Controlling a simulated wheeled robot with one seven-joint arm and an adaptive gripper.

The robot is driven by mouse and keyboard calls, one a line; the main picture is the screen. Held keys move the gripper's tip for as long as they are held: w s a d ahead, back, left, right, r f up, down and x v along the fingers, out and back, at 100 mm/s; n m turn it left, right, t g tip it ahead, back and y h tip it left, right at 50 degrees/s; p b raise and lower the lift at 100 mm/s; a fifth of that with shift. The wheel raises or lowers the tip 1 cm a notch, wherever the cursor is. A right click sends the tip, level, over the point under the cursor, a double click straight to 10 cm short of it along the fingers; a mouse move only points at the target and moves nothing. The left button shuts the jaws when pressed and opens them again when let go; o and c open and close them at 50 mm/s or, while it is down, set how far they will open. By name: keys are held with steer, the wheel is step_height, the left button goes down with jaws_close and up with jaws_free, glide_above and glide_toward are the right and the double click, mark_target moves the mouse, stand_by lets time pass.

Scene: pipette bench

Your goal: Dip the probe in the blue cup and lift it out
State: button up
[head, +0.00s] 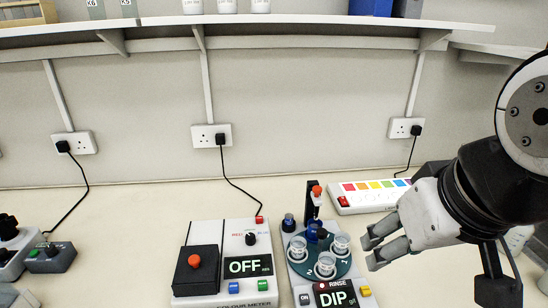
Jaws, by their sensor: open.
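A dipping unit (296,283) stands at the lower middle, with a lit "DIP" display (337,298) and a dark round carousel (304,265). Several small pale cups (325,266) sit on the carousel; I cannot tell which one is the blue cup. A black upright post with an orange-red top (316,193) rises behind them. A dark blue knob-like part (289,223) stands left of it, and another blue part (313,232) is near the carousel's middle. I cannot tell for certain which part is the probe. My gripper (366,250) is open and empty, just right of the carousel, its fingers pointing left.
A colour meter (226,302) reading "OFF" stands close on the left. A rainbow-striped box (372,197) lies behind my gripper. Grey devices (48,258) stand at the far left. A shelf (300,20) runs along the wall above. Bench is bare left of the colour meter.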

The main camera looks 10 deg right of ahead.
stand_by(0.3)
steer(key=shift+w, duration=0.1)
steer(key=c, duration=0.8)
steer(key=shift+w+r, duration=0.25)
jaws_close()
steer(key=w+r+n+g, duration=0.3)
steer(key=w+n, duration=0.4)
steer(key=w, duration=0.9)
steer(key=w+f+n+g, duration=0.1)
steer(key=w+f+n, duration=0.2)
steer(key=w, duration=0.5)
steer(key=w+f+n+g+y, duration=0.1)
steer(key=w+f+n, duration=0.2)
steer(key=w+f, duration=0.2)
steer(key=shift+w+d+f+n+p, duration=0.15)
steer(key=shift+w+d+n+p, duration=0.25)
steer(key=shift+w, duration=1)
